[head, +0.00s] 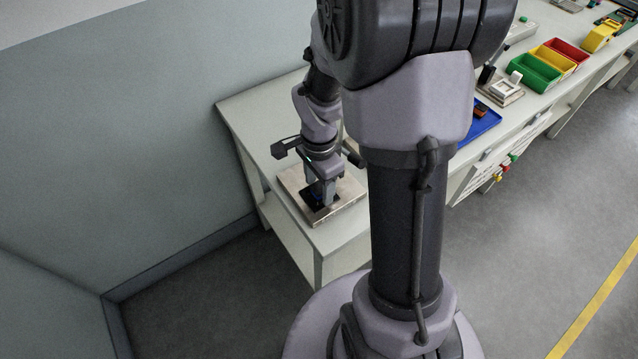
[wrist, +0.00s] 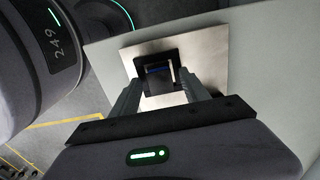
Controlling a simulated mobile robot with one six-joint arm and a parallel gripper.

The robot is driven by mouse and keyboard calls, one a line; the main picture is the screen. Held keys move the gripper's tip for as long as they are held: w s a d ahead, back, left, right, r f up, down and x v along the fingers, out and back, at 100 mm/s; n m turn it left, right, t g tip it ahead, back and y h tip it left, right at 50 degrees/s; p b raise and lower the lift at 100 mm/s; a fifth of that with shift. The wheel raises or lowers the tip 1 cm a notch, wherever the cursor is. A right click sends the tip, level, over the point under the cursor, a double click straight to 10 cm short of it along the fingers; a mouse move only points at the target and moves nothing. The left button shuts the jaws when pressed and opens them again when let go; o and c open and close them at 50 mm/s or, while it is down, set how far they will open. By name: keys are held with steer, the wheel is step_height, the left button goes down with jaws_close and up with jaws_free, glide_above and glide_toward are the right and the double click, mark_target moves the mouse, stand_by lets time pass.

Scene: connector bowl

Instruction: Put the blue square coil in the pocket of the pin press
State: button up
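The pin press shows as a pale metal plate (head: 345,191) with a black block on it, near the left end of the bench. Its plate (wrist: 205,62) and black block (wrist: 147,54) also show in the wrist view. The blue square coil (wrist: 158,70) shows only as a blue strip at the black block; a little blue (head: 318,197) also shows in the head view. My gripper (head: 321,202) points down at the black block. In the wrist view its fingertips (wrist: 161,84) stand apart, on either side of the blue and dark parts. Whether they touch the coil, and how deep it sits, is unclear.
A blue tray (head: 484,122) with small parts lies farther along the bench, partly behind my arm. Green (head: 534,74), yellow (head: 556,60) and red (head: 570,50) bins stand beyond it. A wall borders the bench's left end. The bench edge is close to the plate.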

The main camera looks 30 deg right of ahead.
mark_target(319, 188)
steer(key=shift+r, duration=0.1)
step_height(319, 188, up, 11)
steer(key=p, duration=0.5)
steer(key=s+a+r+n+t+y, duration=0.2)
steer(key=s+a+r+n+t, duration=0.3)
steer(key=s+a+r+n, duration=0.6)
steer(key=a+r+n, duration=0.2)
steer(key=a+r, duration=0.1)
steer(key=shift+s+a+r+t, duration=0.15)
steer(key=shift+a+r+t, duration=0.15)
steer(key=shift+r+t, duration=0.1)
